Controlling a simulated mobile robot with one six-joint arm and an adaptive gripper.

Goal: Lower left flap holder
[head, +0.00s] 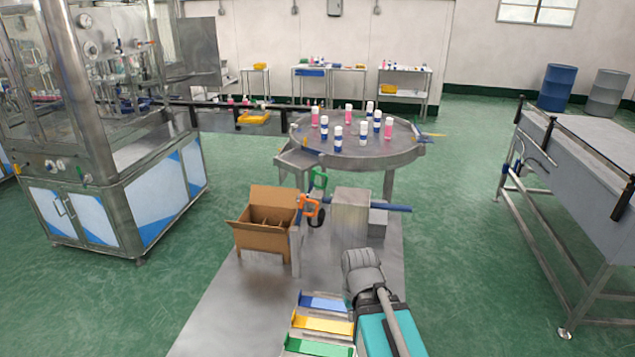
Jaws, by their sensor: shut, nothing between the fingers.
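An open cardboard box (264,225) with dividers inside stands on the grey metal platform left of centre. Its near side faces me and a flap juts out at its left. Just right of it is a metal post carrying a green loop-shaped handle (319,180) and, lower, an orange loop-shaped handle (306,207). A dark part sits beside the orange loop. I cannot tell which of these is the left flap holder. A grey ribbed link of my arm shows at the bottom centre. I cannot make out my gripper's fingers in this view.
A steel block (350,218) with a blue rod (392,208) stands right of the post. A glazed machine (100,190) stands left, a conveyor table (585,150) right. Green floor between is clear.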

